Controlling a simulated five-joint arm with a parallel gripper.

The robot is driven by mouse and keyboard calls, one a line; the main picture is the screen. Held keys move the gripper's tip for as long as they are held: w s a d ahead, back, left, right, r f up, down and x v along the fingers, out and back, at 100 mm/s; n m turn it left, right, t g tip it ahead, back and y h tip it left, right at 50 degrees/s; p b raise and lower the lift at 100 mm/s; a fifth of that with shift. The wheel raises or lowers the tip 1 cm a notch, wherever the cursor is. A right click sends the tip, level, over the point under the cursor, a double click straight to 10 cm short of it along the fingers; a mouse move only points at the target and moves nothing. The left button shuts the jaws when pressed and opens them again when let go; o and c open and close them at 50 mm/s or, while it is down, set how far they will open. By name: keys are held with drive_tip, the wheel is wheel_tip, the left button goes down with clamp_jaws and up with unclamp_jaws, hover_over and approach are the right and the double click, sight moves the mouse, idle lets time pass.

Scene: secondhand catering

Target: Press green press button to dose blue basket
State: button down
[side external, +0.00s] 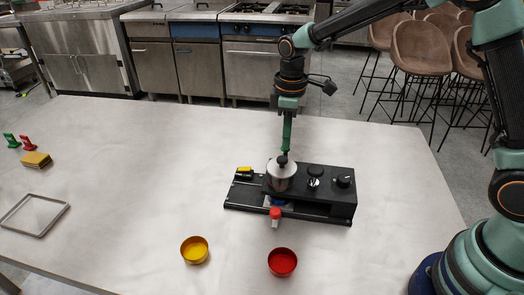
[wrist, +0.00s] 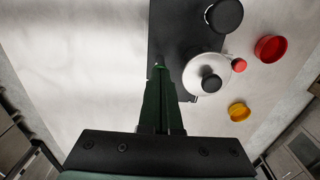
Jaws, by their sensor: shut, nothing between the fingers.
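A black dosing machine (side external: 330,190) stands on the table, with a silver lidded hopper (side external: 281,177) and dark knobs on top. The hopper also shows in the wrist view (wrist: 199,80). A small blue piece (side external: 277,201), possibly the blue basket, is partly visible below the hopper, at the machine's front. I cannot make out a green press button; my arm and the hopper may hide it. My gripper (side external: 286,151) points straight down, shut and empty, just behind the hopper's black lid knob. In the wrist view my gripper (wrist: 159,68) is over the machine's edge, beside the hopper; contact is unclear.
A red-capped piece (side external: 275,216) sits before the machine. A yellow bowl (side external: 194,250) and red bowl (side external: 282,262) stand nearer the front. The table between is clear.

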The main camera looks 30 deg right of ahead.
drive_tip(key=shift+s+f, duration=0.1)
drive_tip(key=shift+f, duration=0.7)
wheel_tip(320, 180, up, 16)
drive_tip(key=shift+w+f, duration=0.2)
drive_tip(key=shift+w, duration=0.1)
drive_tip(key=s+d+f+m+t, duration=0.1)
drive_tip(key=s+d+m+t, duration=0.1)
drive_tip(key=s, duration=0.6)
drive_tip(key=s+d+m+t, duration=0.3)
drive_tip(key=s+d+m, duration=0.2)
drive_tip(key=s+m, duration=0.2)
drive_tip(key=shift+s+d+f, duration=0.15)
drive_tip(key=shift+s+f, duration=0.2)
drive_tip(key=shift+s, duration=0.5)
